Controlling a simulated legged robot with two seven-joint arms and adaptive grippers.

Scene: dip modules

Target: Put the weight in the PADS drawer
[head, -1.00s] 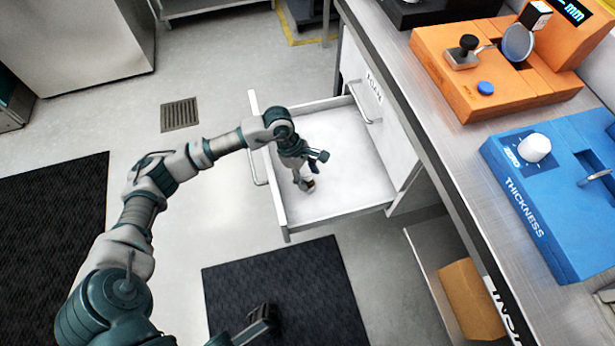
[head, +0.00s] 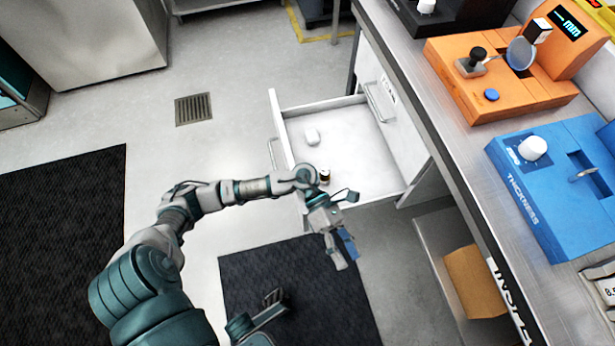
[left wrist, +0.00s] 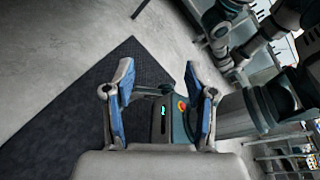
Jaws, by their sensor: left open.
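The open drawer (head: 350,112) juts out of the bench; I cannot read the label on its front clearly. Inside it are a rounded white object (head: 312,136) near the far left and a small brown, pale-topped object (head: 324,176) near my left wrist. I cannot tell for sure which is the weight. My left gripper (head: 343,256) is outside the drawer, past its near edge, above the floor. In the left wrist view its blue-padded fingers (left wrist: 157,88) are apart with nothing between them. A dark part of mine at the lower edge may be the right gripper (head: 266,310).
The bench (head: 455,150) runs along the right with an orange device (head: 520,85) and a blue THICKNESS device (head: 545,190) on it. A cardboard box (head: 475,283) sits on a shelf below. Dark mats (head: 65,220) and a grate (head: 193,109) lie on the open floor.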

